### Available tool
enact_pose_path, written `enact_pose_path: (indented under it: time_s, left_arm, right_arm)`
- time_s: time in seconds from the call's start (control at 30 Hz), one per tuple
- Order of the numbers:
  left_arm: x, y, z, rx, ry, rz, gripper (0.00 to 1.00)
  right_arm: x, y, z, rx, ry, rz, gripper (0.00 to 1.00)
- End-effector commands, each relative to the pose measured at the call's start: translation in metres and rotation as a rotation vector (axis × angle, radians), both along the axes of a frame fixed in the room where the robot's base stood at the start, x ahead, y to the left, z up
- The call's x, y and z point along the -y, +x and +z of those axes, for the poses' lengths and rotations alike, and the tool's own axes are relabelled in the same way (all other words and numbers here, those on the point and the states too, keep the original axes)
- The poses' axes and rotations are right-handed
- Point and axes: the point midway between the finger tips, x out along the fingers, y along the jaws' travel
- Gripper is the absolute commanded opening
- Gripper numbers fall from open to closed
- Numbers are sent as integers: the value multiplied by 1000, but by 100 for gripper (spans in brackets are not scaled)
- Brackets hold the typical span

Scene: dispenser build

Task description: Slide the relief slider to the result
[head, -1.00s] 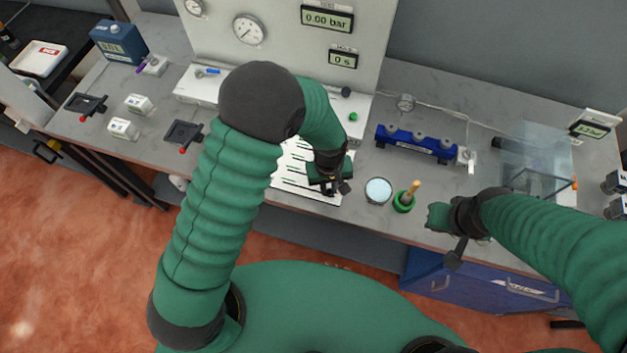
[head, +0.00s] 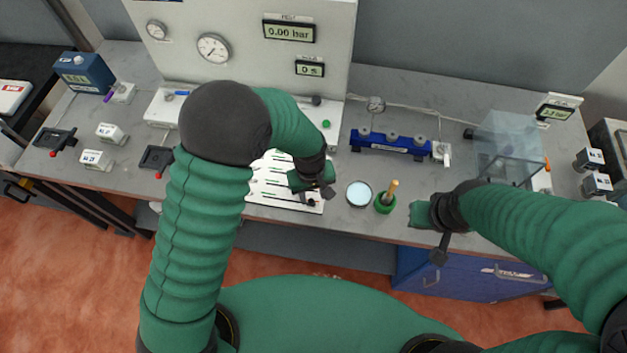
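A white board (head: 262,196) with several dark slots lies on the bench below the gauge panel; it is the likely place of the relief slider. A small black knob (head: 311,202) shows near its lower right corner, and I cannot tell for sure that it is the relief slider. My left gripper (head: 322,190) points down over the right end of the board, close to this knob; whether it touches is unclear. My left arm hides part of the board. My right gripper (head: 439,250) hangs near the bench's front edge, away from the board. The finger gaps of both are unclear.
Right of the board stand a round light-blue dish (head: 359,193) and a green holder (head: 385,204) with a wooden handle. Behind them is a blue manifold (head: 390,145). A clear box (head: 508,150) stands at the right. The upright panel (head: 240,65) reads 0.00 bar and 0 s.

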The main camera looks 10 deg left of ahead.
Motion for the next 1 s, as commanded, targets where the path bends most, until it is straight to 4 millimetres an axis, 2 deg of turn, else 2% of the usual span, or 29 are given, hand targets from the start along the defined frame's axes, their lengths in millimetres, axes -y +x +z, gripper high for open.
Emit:
enact_pose_path:
  time_s: [0.3, 0.5, 0.67, 1.0]
  left_arm:
    - [2, -1, 92, 8, -1, -1, 39]
    - [2, -1, 135, 3, 3, -2, 39]
    - [2, -2, 148, 1, 4, -2, 39]
    - [2, -3, 149, 0, 4, -2, 39]
  right_arm:
    - [0, 0, -12, 0, 0, 0, 0]
    - [0, 0, -15, 0, 0, 0, 0]
    - [0, 0, -16, 0, 0, 0, 0]
    - [0, 0, -15, 0, 0, 0, 0]
